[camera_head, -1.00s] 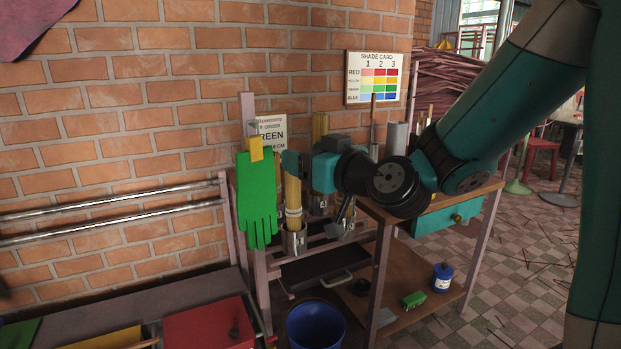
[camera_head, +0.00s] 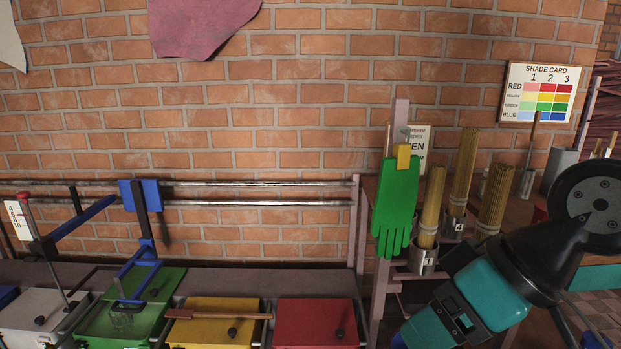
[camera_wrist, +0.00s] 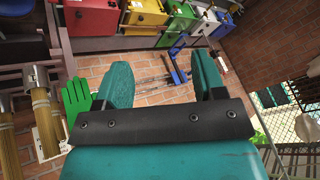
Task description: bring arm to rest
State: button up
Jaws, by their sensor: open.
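My gripper shows in the wrist view (camera_wrist: 165,85), its two teal fingers wide apart with nothing between them. In the head view my teal and black wrist is at the lower right, in front of the bench; the fingertips are not clear there. A green glove (camera_head: 396,205) hangs by a yellow clip from a post, left of my wrist. It also shows at the left of the wrist view (camera_wrist: 76,100). Bundles of incense sticks (camera_head: 463,180) stand in metal holders behind my wrist, apart from it.
Boxes with lids stand in a row at the lower left: white, green (camera_head: 130,310), yellow (camera_head: 212,312) and red (camera_head: 316,322). A blue lever frame (camera_head: 140,225) rises above them. Metal rails (camera_head: 260,184) run along the brick wall. A shade card (camera_head: 541,92) hangs at the upper right.

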jog(key=s+d+g+h, duration=0.1)
jog(key=s+g+h, duration=0.15)
jog(key=s, duration=0.25)
notch_tip(320, 180, up, 17)
jog(key=p, duration=1.7)
jog(key=shift+s+d+f+y, duration=0.15)
jog(key=shift+d+f+y, duration=0.05)
jog(key=shift+y, duration=0.15)
